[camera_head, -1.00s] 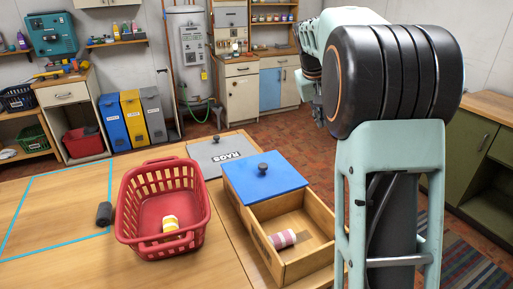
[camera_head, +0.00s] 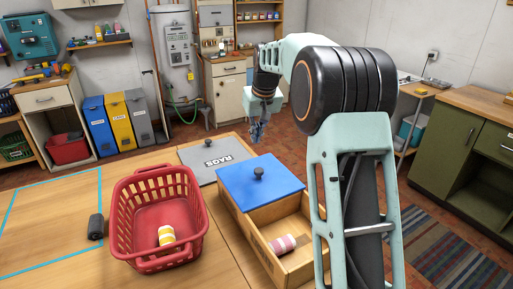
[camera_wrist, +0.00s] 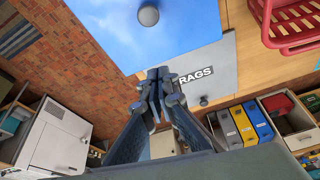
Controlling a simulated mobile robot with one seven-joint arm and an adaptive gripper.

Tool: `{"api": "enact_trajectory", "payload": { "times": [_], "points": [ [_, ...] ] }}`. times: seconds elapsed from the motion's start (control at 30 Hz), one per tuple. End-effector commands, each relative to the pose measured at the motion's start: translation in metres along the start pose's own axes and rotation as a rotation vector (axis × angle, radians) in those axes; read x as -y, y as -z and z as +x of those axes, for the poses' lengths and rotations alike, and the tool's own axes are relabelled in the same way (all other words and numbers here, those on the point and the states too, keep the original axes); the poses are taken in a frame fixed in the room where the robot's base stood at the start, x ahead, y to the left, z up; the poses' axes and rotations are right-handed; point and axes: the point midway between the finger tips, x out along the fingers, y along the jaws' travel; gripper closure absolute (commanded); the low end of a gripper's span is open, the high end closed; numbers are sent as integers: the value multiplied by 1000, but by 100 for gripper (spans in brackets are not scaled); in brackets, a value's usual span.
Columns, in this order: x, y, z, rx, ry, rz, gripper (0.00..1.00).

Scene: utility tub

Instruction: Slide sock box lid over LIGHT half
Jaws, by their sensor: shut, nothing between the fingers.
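The wooden sock box (camera_head: 247,241) stands on the table. Its blue lid (camera_head: 280,179) with a dark round knob (camera_head: 258,172) covers the far half. The near half is open and holds a pink-and-white striped rolled sock (camera_head: 283,244). I cannot read any LIGHT mark on the box. My gripper (camera_head: 257,131) is shut and empty, raised behind the lid and apart from it. In the wrist view my closed fingers (camera_wrist: 158,78) show below the blue lid (camera_wrist: 190,25) and its knob (camera_wrist: 148,15).
A red basket (camera_head: 125,225) with a yellow-and-white rolled sock (camera_head: 166,235) stands left of the box. A dark rolled sock (camera_head: 95,227) lies by the blue tape outline. A grey RAGS lid (camera_head: 205,154) lies behind. My arm partly hides the box's right side.

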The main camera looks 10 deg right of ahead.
Motion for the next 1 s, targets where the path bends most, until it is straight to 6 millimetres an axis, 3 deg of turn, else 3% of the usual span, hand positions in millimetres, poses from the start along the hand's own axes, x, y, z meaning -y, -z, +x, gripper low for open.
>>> {"api": "enact_trajectory", "payload": {
  "times": [0.43, 0.7, 1.0],
  "points": [
    [0, -2, 92, 6, 1, 1, 100],
    [0, -28, 83, 2, -1, 1, 100],
    [0, -40, 81, 1, -1, 1, 100]
  ]
}}
